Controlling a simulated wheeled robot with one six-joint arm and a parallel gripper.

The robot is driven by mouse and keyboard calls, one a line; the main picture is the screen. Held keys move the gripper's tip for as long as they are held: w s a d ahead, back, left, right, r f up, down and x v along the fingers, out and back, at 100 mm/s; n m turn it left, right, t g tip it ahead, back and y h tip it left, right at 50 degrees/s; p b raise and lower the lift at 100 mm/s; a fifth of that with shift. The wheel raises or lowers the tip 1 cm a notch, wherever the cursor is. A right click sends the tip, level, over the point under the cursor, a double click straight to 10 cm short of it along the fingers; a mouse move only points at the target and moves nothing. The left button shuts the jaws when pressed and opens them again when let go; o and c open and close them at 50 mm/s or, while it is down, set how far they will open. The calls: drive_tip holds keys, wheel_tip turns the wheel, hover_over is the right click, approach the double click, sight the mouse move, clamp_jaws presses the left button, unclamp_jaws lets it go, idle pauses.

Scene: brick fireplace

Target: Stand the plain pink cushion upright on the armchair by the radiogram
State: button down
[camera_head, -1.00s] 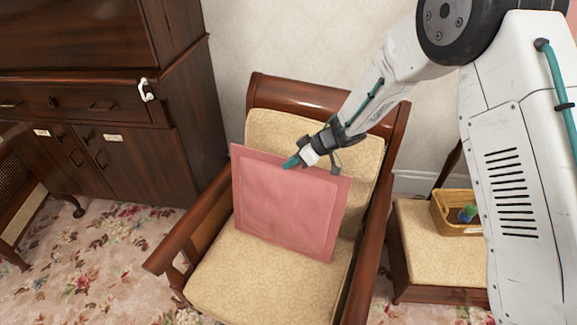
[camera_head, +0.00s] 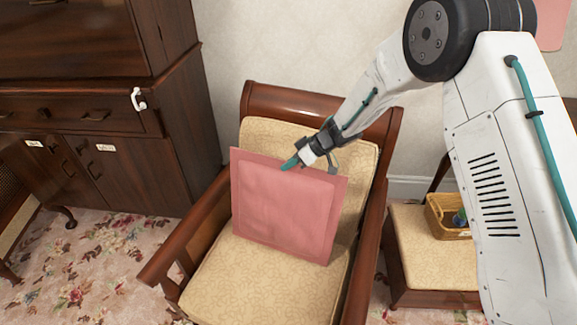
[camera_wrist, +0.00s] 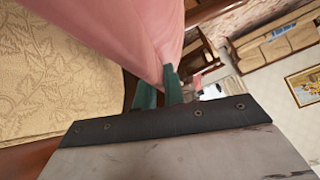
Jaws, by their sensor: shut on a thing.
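The plain pink cushion (camera_head: 287,208) is upright over the seat of the armchair (camera_head: 262,277), its broad face toward the head camera. Its lower edge is at the cream patterned seat; whether it bears on the seat I cannot tell. My gripper (camera_head: 290,163) is shut on the cushion's top edge near the middle. In the wrist view the green fingers (camera_wrist: 159,92) pinch the pink cushion (camera_wrist: 130,30). The chair's cream back pad (camera_head: 258,133) stands behind the cushion, with a gap that I cannot measure.
A dark wood cabinet (camera_head: 150,160) stands left of the armchair. To the right is a cream-topped stool (camera_head: 420,255) with a wicker basket (camera_head: 446,233) on it. The chair's wooden arms (camera_head: 190,232) flank the seat. Floral carpet (camera_head: 95,275) lies in front of the cabinet.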

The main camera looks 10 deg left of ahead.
drive_tip(key=shift+w+d+f, duration=0.1)
drive_tip(key=shift+w+d, duration=0.1)
drive_tip(key=shift+w, duration=0.6)
drive_tip(key=shift+w+d+f, duration=0.1)
drive_tip(key=shift+w+d, duration=0.05)
drive_tip(key=shift+w, duration=0.6)
drive_tip(key=c, duration=1.4)
unclamp_jaws()
wheel_tip(320, 180, up, 10)
